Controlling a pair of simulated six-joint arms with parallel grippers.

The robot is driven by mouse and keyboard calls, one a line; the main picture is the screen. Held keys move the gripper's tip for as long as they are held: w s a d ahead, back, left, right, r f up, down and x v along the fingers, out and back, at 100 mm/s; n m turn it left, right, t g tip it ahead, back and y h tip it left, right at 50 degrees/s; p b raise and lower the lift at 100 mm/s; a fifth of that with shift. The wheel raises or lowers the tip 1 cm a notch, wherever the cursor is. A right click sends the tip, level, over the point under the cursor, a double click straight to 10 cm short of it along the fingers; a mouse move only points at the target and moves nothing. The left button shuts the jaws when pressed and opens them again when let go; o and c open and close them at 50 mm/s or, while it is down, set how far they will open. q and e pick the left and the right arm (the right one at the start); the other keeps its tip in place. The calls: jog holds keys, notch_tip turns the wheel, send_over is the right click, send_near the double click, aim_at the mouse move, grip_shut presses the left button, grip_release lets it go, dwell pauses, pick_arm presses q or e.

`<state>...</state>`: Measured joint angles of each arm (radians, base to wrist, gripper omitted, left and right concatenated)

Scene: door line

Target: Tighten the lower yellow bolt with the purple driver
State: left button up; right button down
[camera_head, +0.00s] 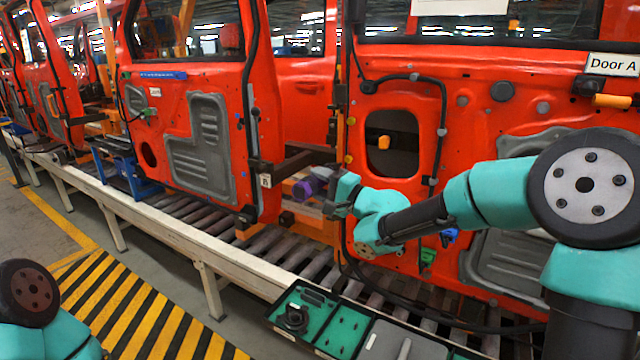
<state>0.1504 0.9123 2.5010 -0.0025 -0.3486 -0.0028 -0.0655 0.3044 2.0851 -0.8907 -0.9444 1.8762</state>
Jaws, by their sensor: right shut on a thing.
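My right gripper (335,196) reaches in from the right and is shut on the purple driver (304,188), near the gap between two red doors. The driver's purple body shows just left of the jaws; part of it is hidden by the gripper. Two small yellow bolts sit on the left edge of the right door: an upper one (350,121) and a lower one (348,159). The lower bolt is just above my right gripper. I cannot tell whether the driver touches any bolt. Only part of my left arm shows at the lower left; its gripper is out of view.
The right door (465,75) carries a "Door A" sign (612,64). Another red door (200,90) hangs to its left. A roller conveyor with a pale rail (150,215) runs below. Green trays (343,328) stand at the front. The striped floor (135,310) is clear.

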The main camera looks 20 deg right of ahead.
jog(key=shift+w+d, duration=1.65)
jog(key=shift+d, duration=0.05)
dwell(2.3)
jog(key=shift+s+a, duration=0.1)
dwell(0.6)
jog(key=shift+s+a, duration=2.35)
jog(key=shift+a, duration=0.1)
